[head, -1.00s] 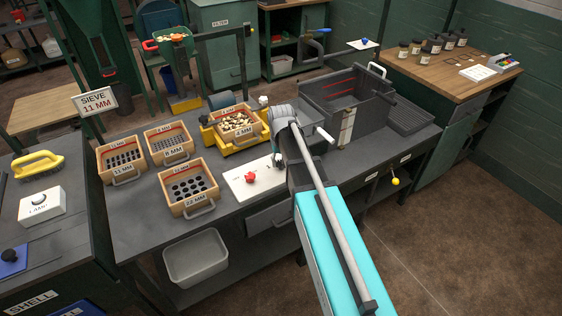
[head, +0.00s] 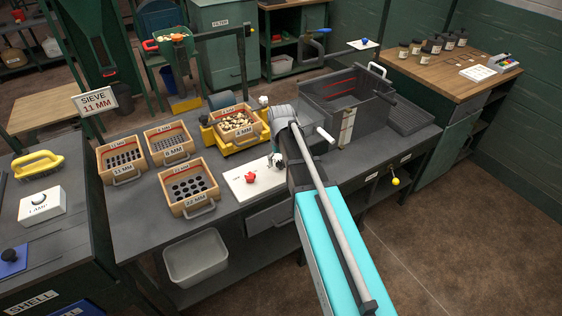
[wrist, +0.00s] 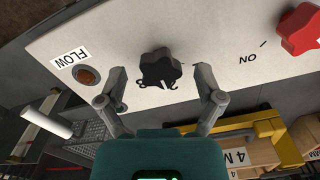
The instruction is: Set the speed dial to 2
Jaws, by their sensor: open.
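The black lobed speed dial (wrist: 159,66) sits on a white control panel (wrist: 215,25) in the wrist view. Marks beside the dial are partly covered by it, and I cannot read its setting. My gripper (wrist: 162,82) is open, with one finger on each side of the dial; both look apart from it. In the head view the white panel (head: 236,184) lies on the bench, with my gripper (head: 275,160) over its right end. The black dial is hidden there behind my gripper.
A yellow-framed shaker (head: 215,137) with a wooden sieve stands behind. Wooden sieves (head: 189,188) stand left. A grey bin (head: 345,95) stands right.

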